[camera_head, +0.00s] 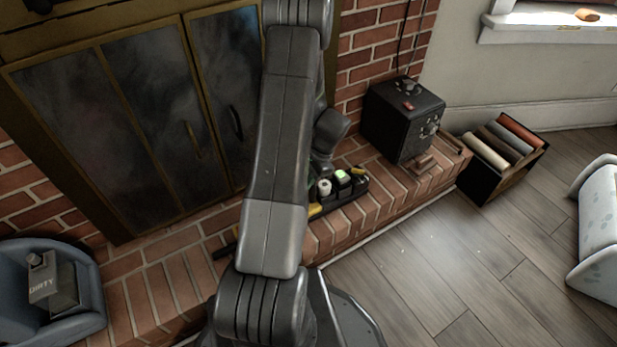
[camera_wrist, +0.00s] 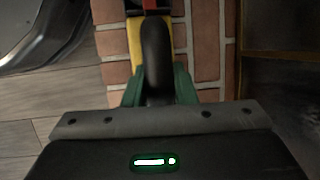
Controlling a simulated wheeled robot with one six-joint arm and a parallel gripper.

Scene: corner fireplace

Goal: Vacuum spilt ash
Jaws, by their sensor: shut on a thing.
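My gripper (camera_wrist: 158,88) shows in the wrist view, with its two green fingers closed around a curved black handle. The handle belongs to a yellow and black tool (camera_wrist: 136,40) with a red part at the top, probably the hand vacuum. It is over or on the brick hearth; I cannot tell whether it touches the bricks. In the head view my arm hides the gripper and most of the tool. Only a yellow bit (camera_head: 315,210) and a dark end (camera_head: 224,251) show beside the arm. I cannot make out a clear patch of ash.
A black tray (camera_head: 352,193) of small items sits on the brick hearth (camera_head: 165,280). A black box with knobs (camera_head: 405,118) stands farther right. A crate of rolls (camera_head: 478,188) stands on the floor. A blue tub (camera_head: 85,318) holds a "DIRTY" container. The wood floor (camera_head: 450,265) has free room and pale specks.

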